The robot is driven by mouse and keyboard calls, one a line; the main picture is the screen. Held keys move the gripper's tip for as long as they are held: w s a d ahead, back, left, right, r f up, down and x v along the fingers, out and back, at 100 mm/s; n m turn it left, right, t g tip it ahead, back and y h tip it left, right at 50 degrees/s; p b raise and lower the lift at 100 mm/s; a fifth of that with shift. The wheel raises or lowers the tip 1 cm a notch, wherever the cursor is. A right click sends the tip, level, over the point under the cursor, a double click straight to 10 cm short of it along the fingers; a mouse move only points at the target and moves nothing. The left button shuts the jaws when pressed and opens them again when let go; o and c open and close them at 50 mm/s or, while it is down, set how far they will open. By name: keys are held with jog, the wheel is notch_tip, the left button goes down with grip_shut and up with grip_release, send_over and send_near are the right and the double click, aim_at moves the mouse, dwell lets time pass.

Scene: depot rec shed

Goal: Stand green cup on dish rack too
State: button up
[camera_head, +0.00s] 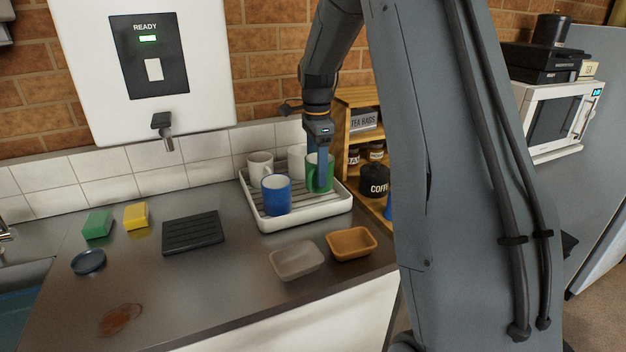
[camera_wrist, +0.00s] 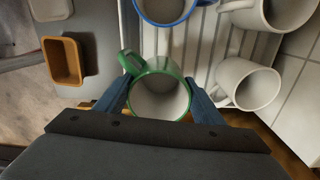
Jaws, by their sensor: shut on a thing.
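The green cup (camera_head: 314,176) is at the right end of the white dish rack (camera_head: 304,216), upright. My gripper (camera_head: 318,172) comes down on it from above. In the wrist view the green cup (camera_wrist: 160,90) sits between the two blue fingers of my gripper (camera_wrist: 160,100), which are shut on it, with its handle toward the upper left. I cannot tell whether its base touches the rack. A blue cup (camera_head: 276,194) stands on the rack in front and to the left. Two white cups (camera_head: 260,166) (camera_head: 297,158) stand behind; they also show in the wrist view (camera_wrist: 246,84).
A grey tray (camera_head: 297,260) and an orange tray (camera_head: 352,243) lie in front of the rack. A black drip mat (camera_head: 193,233), sponges (camera_head: 136,215) and a blue dish (camera_head: 88,262) lie left. A wooden shelf (camera_head: 343,112) stands close behind on the right.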

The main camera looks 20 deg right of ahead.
aim_at(316, 182)
jog(key=shift+f+p, duration=0.5)
jog(key=shift+f, duration=1.55)
jog(key=shift+f, duration=0.15)
jog(key=o, duration=1.3)
jog(key=shift+o, duration=0.2)
notch_tip(316, 182, up, 12)
jog(key=b, duration=0.3)
jog(key=shift+w, duration=0.1)
